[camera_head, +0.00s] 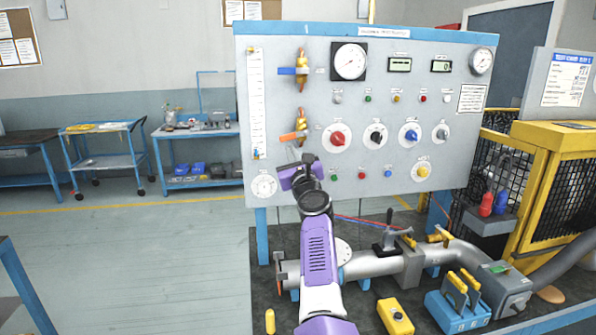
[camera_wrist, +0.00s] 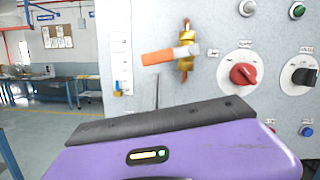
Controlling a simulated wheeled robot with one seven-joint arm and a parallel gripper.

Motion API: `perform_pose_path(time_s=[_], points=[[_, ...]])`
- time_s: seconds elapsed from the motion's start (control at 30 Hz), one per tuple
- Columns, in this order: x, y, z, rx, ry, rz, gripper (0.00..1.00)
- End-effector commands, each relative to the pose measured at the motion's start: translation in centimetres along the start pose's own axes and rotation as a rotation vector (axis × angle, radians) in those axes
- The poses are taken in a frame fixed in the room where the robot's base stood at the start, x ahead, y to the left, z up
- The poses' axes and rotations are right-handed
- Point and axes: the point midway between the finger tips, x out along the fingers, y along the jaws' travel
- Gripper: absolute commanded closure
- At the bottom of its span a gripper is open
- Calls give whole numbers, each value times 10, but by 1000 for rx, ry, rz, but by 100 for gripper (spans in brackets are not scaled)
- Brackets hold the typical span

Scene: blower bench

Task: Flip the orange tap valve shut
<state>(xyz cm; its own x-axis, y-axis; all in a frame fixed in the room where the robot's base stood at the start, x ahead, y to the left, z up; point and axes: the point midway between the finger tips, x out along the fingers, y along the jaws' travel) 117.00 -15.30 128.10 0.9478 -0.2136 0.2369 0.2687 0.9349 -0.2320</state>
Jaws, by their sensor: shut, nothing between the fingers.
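The orange tap valve has a brass body (camera_head: 301,127) upright on the left part of the grey panel, below a blue-handled tap. Its orange lever (camera_head: 288,137) points left, nearly level, crosswise to the body, with its outer end a little lower. The wrist view shows the orange lever (camera_wrist: 158,57) and brass body (camera_wrist: 186,50) close up, above the gripper. My purple gripper (camera_head: 297,163) is shut and empty, just below the lever. It looks apart from the lever in the wrist view. The dark edge of the hand (camera_wrist: 160,120) hides the fingertips there.
The blue-handled tap (camera_head: 301,70) is just above. A red knob (camera_head: 338,139) is close on the right, and a round gauge (camera_head: 264,187) is at lower left. A tall white scale (camera_head: 257,110) is left of the taps. Pipework (camera_head: 375,263) lies on the bench below.

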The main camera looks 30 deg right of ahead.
Motion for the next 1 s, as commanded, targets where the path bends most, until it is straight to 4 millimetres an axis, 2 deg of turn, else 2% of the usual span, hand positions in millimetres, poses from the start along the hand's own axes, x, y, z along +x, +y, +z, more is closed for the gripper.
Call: perform_pose_path(time_s=[0.03,0.23,0.3,0.7,0.83,1.0], points=[[-3,1,-11,0,1,-1,100],[-12,4,-40,2,1,-2,100],[-21,4,-28,2,-1,-1,100],[-85,3,-30,0,0,-1,100],[-100,4,-30,0,0,0,100],[-109,3,-30,2,0,-1,100]])
